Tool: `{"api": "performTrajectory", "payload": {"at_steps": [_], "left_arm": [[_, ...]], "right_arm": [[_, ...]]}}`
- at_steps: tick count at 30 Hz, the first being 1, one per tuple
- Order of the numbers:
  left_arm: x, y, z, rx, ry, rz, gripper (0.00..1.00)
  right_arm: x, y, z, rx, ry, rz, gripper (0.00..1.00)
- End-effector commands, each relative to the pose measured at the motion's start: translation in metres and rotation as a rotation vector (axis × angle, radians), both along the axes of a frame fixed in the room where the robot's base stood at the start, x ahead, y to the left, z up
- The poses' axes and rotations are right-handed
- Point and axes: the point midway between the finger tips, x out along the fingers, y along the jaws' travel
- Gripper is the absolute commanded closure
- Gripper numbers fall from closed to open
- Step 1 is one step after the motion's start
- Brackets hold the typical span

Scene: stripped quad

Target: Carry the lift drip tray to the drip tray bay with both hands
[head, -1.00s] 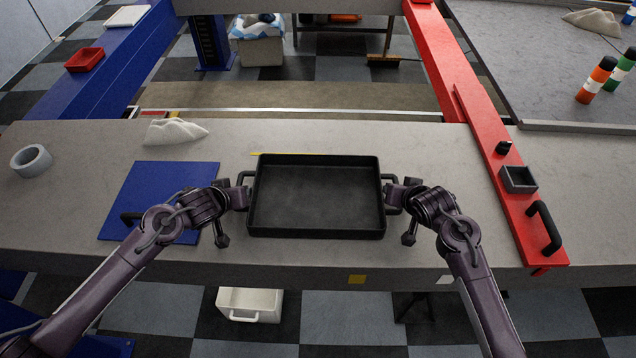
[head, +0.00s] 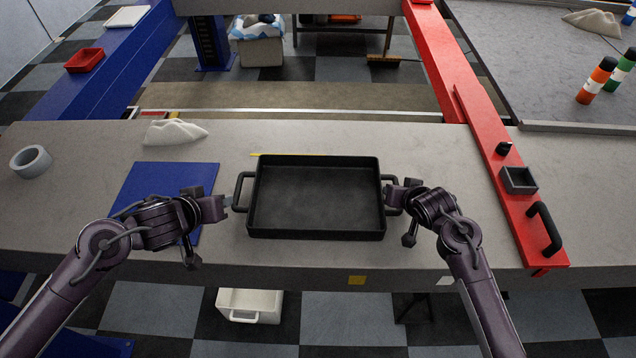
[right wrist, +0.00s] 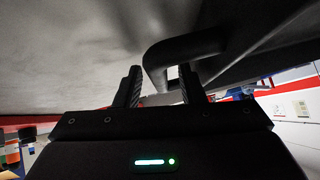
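The black drip tray (head: 315,197), a shallow rectangular pan with a looped handle at each end, sits flat on the grey counter. My left gripper (head: 228,203) is just left of the tray's left handle (head: 240,190), apart from the bar; its finger opening is too small to tell. My right gripper (head: 393,195) is at the right handle. In the right wrist view its fingers (right wrist: 160,88) are spread either side of part of the black handle (right wrist: 190,46), with a gap showing. I cannot tell which surface is the drip tray bay.
A blue panel (head: 150,185) lies left of the tray, partly under my left arm. A grey ring (head: 31,161) and a pale lump (head: 174,132) stand on the counter. A red beam (head: 515,210) with a black handle and small box borders the right. Counter behind the tray is mostly clear.

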Motion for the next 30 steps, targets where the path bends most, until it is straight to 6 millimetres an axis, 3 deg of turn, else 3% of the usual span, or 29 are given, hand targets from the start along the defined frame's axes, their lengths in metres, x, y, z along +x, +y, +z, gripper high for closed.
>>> {"api": "performTrajectory", "payload": {"at_steps": [18, 30], "left_arm": [[0.000, 0.000, 0.000, 0.001, 0.000, -0.001, 0.64], [0.000, 0.000, 0.000, 0.000, 0.000, 0.000, 0.64]], "right_arm": [[-0.076, -0.011, 0.074, 0.002, -0.002, -0.001, 0.64], [-0.083, -0.013, 0.081, -0.001, 0.000, -0.001, 0.64]]}}
